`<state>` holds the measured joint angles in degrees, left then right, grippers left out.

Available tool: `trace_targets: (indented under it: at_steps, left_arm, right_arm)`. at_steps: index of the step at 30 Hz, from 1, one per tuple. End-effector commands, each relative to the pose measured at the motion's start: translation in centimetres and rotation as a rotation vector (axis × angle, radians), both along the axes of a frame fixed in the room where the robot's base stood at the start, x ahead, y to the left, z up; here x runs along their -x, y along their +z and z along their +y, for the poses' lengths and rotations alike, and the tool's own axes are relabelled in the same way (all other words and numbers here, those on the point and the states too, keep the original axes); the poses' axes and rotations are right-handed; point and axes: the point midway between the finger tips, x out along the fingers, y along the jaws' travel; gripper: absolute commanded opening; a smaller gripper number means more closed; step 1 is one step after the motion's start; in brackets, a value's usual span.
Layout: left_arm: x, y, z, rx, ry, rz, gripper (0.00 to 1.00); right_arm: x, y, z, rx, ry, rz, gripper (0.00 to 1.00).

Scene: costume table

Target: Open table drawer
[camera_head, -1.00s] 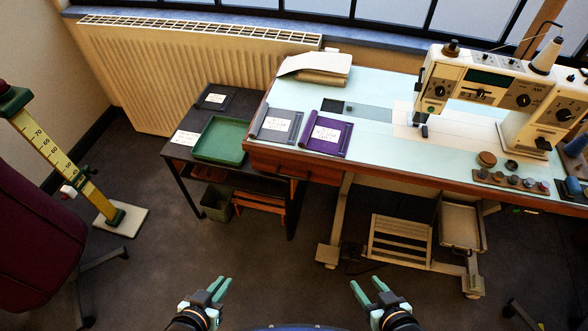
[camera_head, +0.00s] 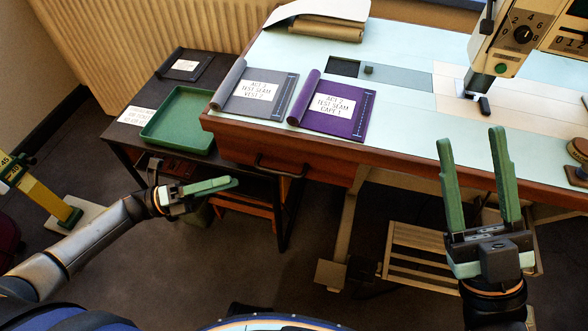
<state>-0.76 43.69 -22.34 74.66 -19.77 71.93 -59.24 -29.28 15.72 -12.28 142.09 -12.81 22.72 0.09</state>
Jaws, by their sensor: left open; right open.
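The table drawer (camera_head: 235,146) is a brown wooden front under the left end of the sewing table's top, and it looks shut. Its dark bar handle (camera_head: 278,168) sits low on the front. My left gripper (camera_head: 236,184) is below and left of the handle in the picture, apart from it, its green fingers pointing right. My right gripper (camera_head: 474,138) is open and empty, its fingers pointing up. It overlaps the table's front edge in the picture, right of the drawer. No gripper touches the handle.
The sewing table (camera_head: 400,90) holds a grey folder (camera_head: 240,104), a purple folder (camera_head: 318,118) and a sewing machine (camera_head: 515,40). A low black side table with a green tray (camera_head: 180,125) stands left of the drawer.

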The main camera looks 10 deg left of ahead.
Motion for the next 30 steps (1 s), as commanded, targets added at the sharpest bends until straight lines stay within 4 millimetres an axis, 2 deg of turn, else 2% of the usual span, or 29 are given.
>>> trace_targets:
  at_steps: [1, 5, 8, 11, 21, 27, 30]
  left_arm:
    - [0.2, -0.9, 0.5, -0.021, -0.023, -0.038, 0.43]
    - [0.7, -0.7, 0.9, -0.041, -0.058, -0.091, 0.43]
    - [0.5, -0.3, 0.3, -0.042, -0.064, -0.098, 0.43]
    - [0.1, 0.1, -1.1, -0.04, -0.064, -0.098, 0.43]
    - [-2.0, 1.5, -7.5, -0.037, -0.062, -0.097, 0.43]
    - [-2.8, 1.9, -9.9, -0.039, -0.061, -0.095, 0.43]
    - [-2.9, 2.0, -10.4, -0.041, -0.061, -0.094, 0.43]
  right_arm:
    - [0.6, -0.3, 0.1, 0.001, 0.008, -0.035, 0.53]
    - [1.4, 0.5, 0.2, -0.001, 0.019, -0.08, 0.53]
    - [1.5, 0.8, 0.2, -0.001, 0.019, -0.085, 0.53]
    - [1.5, 1.0, 0.2, 0.0, 0.018, -0.084, 0.53]
    - [1.4, 1.1, 0.2, 0.002, 0.014, -0.084, 0.53]
    - [1.4, 1.1, 0.2, 0.002, 0.014, -0.083, 0.53]
    - [1.4, 1.1, 0.2, 0.003, 0.015, -0.083, 0.53]
